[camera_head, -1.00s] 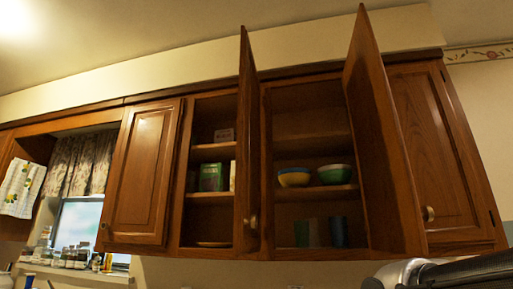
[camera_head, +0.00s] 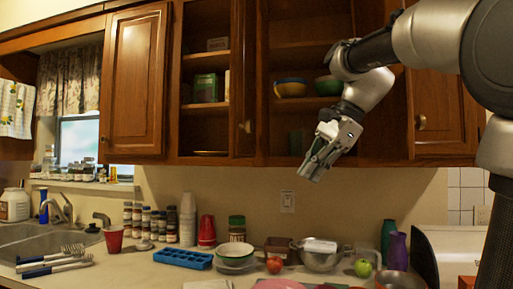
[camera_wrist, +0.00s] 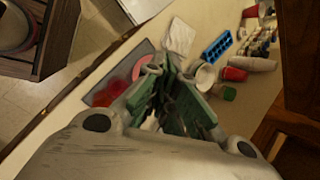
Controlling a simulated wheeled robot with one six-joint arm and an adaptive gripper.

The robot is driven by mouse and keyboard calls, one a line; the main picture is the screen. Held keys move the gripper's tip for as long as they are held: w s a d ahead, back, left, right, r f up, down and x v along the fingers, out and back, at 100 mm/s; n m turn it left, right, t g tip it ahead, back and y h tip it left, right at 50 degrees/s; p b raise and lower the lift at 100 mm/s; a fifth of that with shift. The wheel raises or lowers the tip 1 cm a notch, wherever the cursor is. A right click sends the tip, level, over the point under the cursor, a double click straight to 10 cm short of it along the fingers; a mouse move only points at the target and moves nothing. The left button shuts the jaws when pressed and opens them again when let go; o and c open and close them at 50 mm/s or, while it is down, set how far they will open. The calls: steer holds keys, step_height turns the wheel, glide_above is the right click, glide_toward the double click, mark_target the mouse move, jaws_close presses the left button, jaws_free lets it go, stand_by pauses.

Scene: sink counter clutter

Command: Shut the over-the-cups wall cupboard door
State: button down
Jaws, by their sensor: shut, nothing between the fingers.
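Two wall cupboards stand open. The left one, above the white cups (camera_head: 187,215) and red cups (camera_head: 207,230), holds a green tin (camera_head: 205,88); its door (camera_head: 246,60) sticks out nearly edge-on, with a round knob (camera_head: 247,127). The right one holds a yellow-blue bowl (camera_head: 291,87) and a green bowl (camera_head: 328,85); its door, partly hidden by my arm, is open, with a knob (camera_head: 420,121). My gripper (camera_head: 312,172) is shut and empty, pointing down-left in front of the right cupboard's lower edge, right of the left door. Its green-padded fingers show in the wrist view (camera_wrist: 175,95).
A closed cupboard door (camera_head: 135,82) is at left, beside the window. The counter below carries a blue ice tray (camera_head: 185,258), bowls (camera_head: 235,254), a tomato (camera_head: 274,265), a metal pot (camera_head: 320,258), an apple (camera_head: 363,267) and bottles. Brown wood (camera_wrist: 300,60) borders the wrist view's right side.

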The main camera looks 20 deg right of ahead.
steer(key=w+r+m+y, duration=0.3)
steer(key=w+r+m, duration=0.25)
steer(key=r, duration=0.55)
steer(key=w+a+f, duration=0.2)
steer(key=a+f, duration=0.1)
steer(key=a, duration=0.2)
steer(key=w+a+f+m, duration=0.1)
steer(key=w+a+f, duration=0.1)
steer(key=a, duration=0.3)
steer(key=shift+a+f, duration=0.3)
steer(key=shift+f, duration=0.25)
